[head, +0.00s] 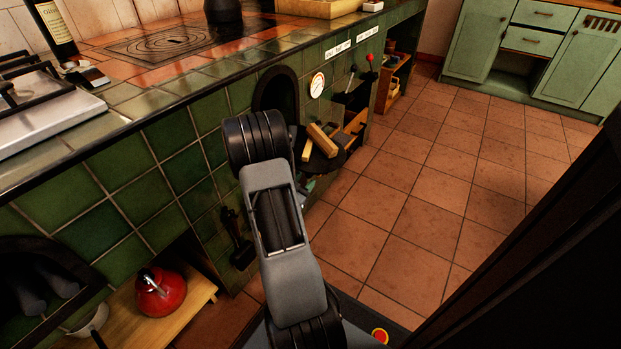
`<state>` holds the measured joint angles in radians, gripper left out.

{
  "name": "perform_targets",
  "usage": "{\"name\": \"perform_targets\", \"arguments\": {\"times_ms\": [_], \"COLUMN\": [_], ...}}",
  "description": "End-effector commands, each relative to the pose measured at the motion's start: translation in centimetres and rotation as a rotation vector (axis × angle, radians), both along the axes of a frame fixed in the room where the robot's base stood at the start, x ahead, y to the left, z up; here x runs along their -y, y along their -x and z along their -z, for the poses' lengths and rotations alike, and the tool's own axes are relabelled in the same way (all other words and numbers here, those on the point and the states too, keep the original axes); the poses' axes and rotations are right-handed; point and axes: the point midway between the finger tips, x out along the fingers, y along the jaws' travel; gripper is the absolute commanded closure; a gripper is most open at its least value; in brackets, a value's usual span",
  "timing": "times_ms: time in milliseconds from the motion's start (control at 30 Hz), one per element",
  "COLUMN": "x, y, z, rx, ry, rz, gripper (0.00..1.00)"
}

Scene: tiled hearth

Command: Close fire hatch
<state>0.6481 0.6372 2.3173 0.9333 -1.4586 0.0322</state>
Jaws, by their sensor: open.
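The fire hatch (329,160) looks like a dark, rounded door with a pale wooden handle (323,138). It stands swung out from the green tiled hearth front, in the middle of the head view. The dark arched opening (275,90) behind it is uncovered in the part I can see. My grey and black arm rises in front and hides the lower left of the opening and part of the hatch's near side. My gripper is not visible, so I cannot tell whether anything touches the hatch.
A round gauge (317,85) and a red-knobbed lever (369,60) are on the hearth front beyond the hatch. A red kettle (160,292) sits on a low wooden shelf (195,291) at lower left. Open tiled floor (430,190) lies to the right, with green cabinets (530,45) beyond.

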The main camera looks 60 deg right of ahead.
Motion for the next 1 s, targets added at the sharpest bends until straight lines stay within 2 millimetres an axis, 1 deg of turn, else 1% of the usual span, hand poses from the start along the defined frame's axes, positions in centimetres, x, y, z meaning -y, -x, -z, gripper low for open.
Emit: {"name": "perform_targets", "arguments": {"times_ms": [33, 100, 300, 500, 733, 1000], "x": [0.9, 1.8, 3.6, 4.1, 4.1, 4.1], "y": [0.1, 0.2, 0.2, 0.1, 0.1, 0.1], "z": [0.2, 0.2, 0.1, 0.0, 0.0, 0.0], "rx": [0.001, 0.001, -0.001, -0.001, -0.001, -0.001], "ry": [0.002, 0.001, 0.0, 0.001, 0.001, 0.001], "rz": [0.005, 0.004, 0.005, 0.002, 0.002, 0.002], "gripper": [0.58, 0.58, 0.58, 0.58, 0.58, 0.84]}}
